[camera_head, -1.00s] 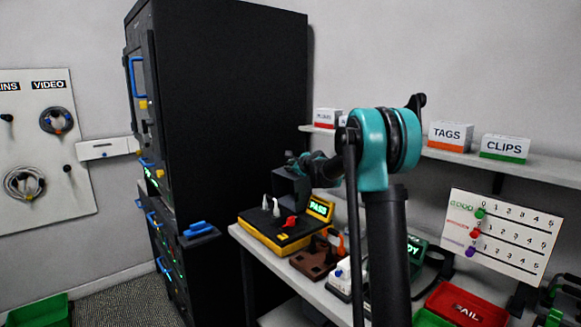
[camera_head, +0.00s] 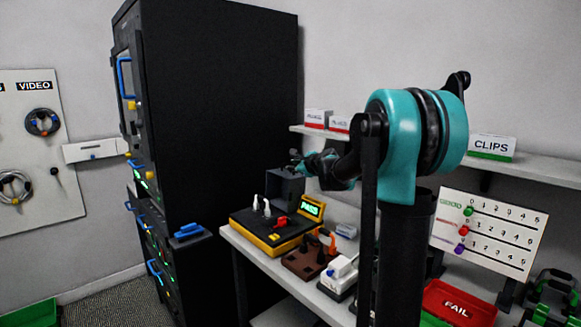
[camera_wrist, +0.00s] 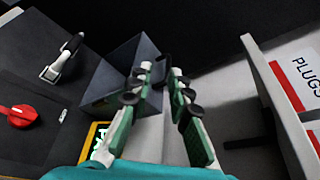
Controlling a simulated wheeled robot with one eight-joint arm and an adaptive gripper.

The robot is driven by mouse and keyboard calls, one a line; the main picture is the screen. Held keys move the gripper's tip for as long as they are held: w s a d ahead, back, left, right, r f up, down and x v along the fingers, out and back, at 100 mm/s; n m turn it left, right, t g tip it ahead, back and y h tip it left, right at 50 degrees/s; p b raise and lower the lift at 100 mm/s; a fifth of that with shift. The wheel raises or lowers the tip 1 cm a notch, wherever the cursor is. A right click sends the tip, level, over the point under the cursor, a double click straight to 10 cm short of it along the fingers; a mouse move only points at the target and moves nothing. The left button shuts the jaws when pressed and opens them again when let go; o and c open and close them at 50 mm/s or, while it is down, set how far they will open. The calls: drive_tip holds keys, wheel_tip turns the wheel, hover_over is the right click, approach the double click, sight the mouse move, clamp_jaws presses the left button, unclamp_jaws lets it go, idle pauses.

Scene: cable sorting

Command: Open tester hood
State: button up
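The tester (camera_head: 262,238) is a black and yellow box on the bench with white levers, a red knob and a lit PASS screen (camera_head: 311,208). Its dark grey hood (camera_head: 286,188) stands raised at the rear of the box. The hood also shows in the wrist view (camera_wrist: 122,78), just left of the fingertips. My gripper (camera_head: 300,161) is at the hood's upper edge. In the wrist view its green-padded fingers (camera_wrist: 160,72) are apart, with a small dark part between or just behind the tips. I cannot tell whether they touch it.
A tall black cabinet (camera_head: 215,110) stands left of the bench. A shelf (camera_head: 530,169) with labelled boxes runs along the wall behind my arm. A brown fixture (camera_head: 303,262), a white device (camera_head: 340,275) and a red FAIL bin (camera_head: 460,303) lie to the right.

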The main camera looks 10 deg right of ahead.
drive_tip(key=shift+w+d, duration=0.1)
drive_tip(key=shift+d, duration=0.05)
drive_tip(key=c, duration=0.4)
drive_tip(key=w+d+f+n+y, duration=0.1)
drive_tip(key=d+n, duration=0.1)
drive_tip(key=w+d+f+n+g+y, duration=0.1)
drive_tip(key=w+d+n, duration=0.1)
drive_tip(key=n, duration=0.1)
drive_tip(key=w+d+f+n+y, duration=0.1)
drive_tip(key=w+d+n, duration=0.1)
drive_tip(key=shift+w+d+f+n+g+y, duration=0.2)
drive_tip(key=shift+w+n+g+y, duration=0.1)
drive_tip(key=shift+n+y, duration=0.1)
clamp_jaws()
drive_tip(key=d+n+y, duration=0.4)
drive_tip(key=d+n, duration=0.4)
drive_tip(key=shift+n+g, duration=0.3)
drive_tip(key=shift+g, duration=0.1)
drive_tip(key=shift+w+a+f, duration=0.15)
drive_tip(key=shift+w+a, duration=0.65)
drive_tip(key=shift+a, duration=1)
drive_tip(key=shift+w+a+f, duration=0.1)
drive_tip(key=shift+w+a, duration=0.75)
drive_tip(key=shift+a, duration=0.95)
drive_tip(key=shift+w+a+f, duration=0.15)
drive_tip(key=shift+w+a, duration=0.65)
drive_tip(key=shift+a, duration=1)
